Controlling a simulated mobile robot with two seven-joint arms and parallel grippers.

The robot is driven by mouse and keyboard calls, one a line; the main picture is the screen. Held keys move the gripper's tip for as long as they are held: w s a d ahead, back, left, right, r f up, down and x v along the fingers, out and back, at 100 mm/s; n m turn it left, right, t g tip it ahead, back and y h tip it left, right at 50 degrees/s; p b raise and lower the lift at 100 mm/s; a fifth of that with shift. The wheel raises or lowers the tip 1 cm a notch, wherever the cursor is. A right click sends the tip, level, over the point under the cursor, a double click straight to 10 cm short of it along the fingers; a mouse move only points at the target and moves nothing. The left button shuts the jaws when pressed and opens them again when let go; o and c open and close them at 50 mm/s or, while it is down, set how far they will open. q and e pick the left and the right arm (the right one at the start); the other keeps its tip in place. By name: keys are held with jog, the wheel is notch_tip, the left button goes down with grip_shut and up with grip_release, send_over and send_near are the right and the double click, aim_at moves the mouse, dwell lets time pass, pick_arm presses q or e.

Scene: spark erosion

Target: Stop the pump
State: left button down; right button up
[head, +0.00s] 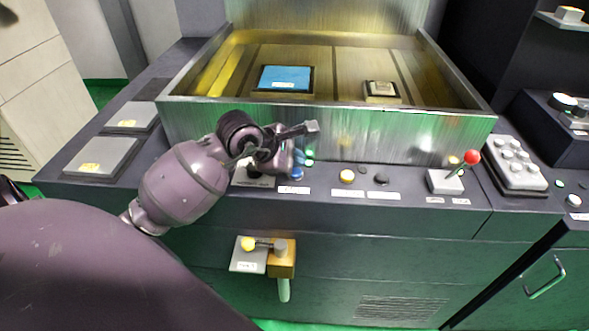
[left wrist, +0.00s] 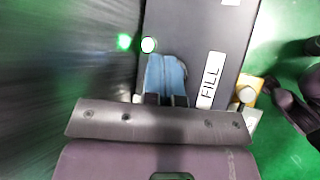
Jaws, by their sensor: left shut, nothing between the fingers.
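My left gripper (head: 298,162) is over the front control panel (head: 420,205), near its left part, and is shut and empty. In the left wrist view its blue fingers (left wrist: 166,76) lie together beside a white label reading FILL (left wrist: 210,80). The gripper hides part of the panel, so whether it touches a control cannot be told.
A metal tank (head: 330,135) with a blue block (head: 285,78) inside stands behind the panel. A red-knobbed lever (head: 472,157) and a keypad (head: 516,165) are at the right. A yellow-knobbed valve (head: 283,262) projects from the front below.

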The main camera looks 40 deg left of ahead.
aim_at(295, 173)
pick_arm(q)
jog(key=shift+r, duration=0.1)
jog(key=shift+r+p, duration=1.4)
jog(key=shift+r, duration=1.05)
pick_arm(e)
jog(key=shift+t, duration=0.3)
jog(key=r, duration=0.2)
jog(key=w+r, duration=0.1)
jog(key=r, duration=0.1)
pick_arm(q)
jog(key=shift+f, duration=0.1)
